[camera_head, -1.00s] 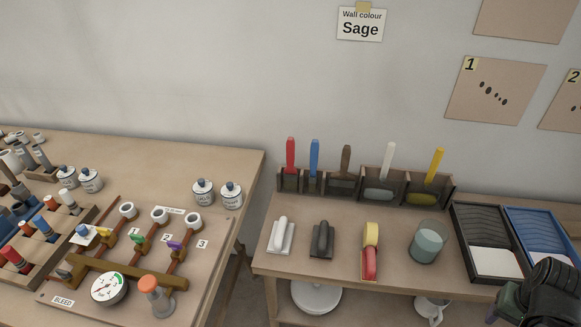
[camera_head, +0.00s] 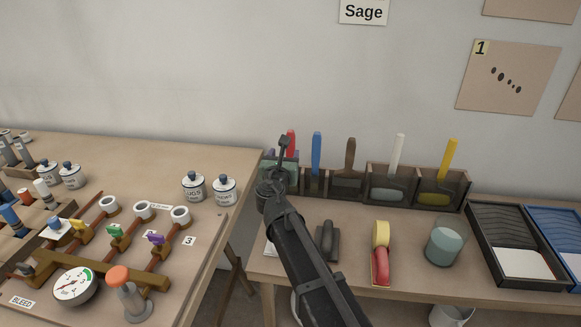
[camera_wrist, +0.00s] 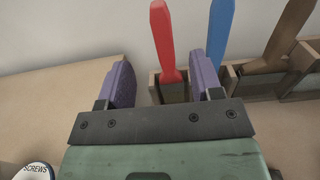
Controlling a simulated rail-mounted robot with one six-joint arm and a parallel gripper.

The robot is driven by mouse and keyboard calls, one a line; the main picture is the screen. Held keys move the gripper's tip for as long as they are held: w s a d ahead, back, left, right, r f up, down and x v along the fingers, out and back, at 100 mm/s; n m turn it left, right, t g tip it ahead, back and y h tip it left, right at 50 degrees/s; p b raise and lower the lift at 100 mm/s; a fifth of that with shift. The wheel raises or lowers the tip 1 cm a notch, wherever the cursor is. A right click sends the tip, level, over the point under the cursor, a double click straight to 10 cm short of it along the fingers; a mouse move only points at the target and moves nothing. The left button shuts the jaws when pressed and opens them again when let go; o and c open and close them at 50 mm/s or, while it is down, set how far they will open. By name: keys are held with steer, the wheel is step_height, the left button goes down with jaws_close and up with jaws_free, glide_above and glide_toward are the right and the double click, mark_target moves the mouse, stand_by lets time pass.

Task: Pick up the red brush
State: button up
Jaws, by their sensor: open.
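The red brush (camera_head: 291,143) stands upright, handle up, in the leftmost compartment of the wooden rack (camera_head: 375,188). In the wrist view the red handle (camera_wrist: 163,42) rises between my two purple fingers, beyond their tips, with its lower part inside the rack compartment (camera_wrist: 155,88). My gripper (camera_wrist: 160,78) is open and empty, its fingers apart to either side of the brush line. In the head view my gripper (camera_head: 279,155) is in front of the brush and hides its lower part.
A blue-handled brush (camera_head: 316,150) stands close to the right, then brown (camera_head: 350,158), white (camera_head: 397,152) and yellow (camera_head: 447,160) ones. The left table (camera_head: 150,150) has a free corner.

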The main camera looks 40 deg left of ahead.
steer(key=x, duration=1)
steer(key=c, duration=1)
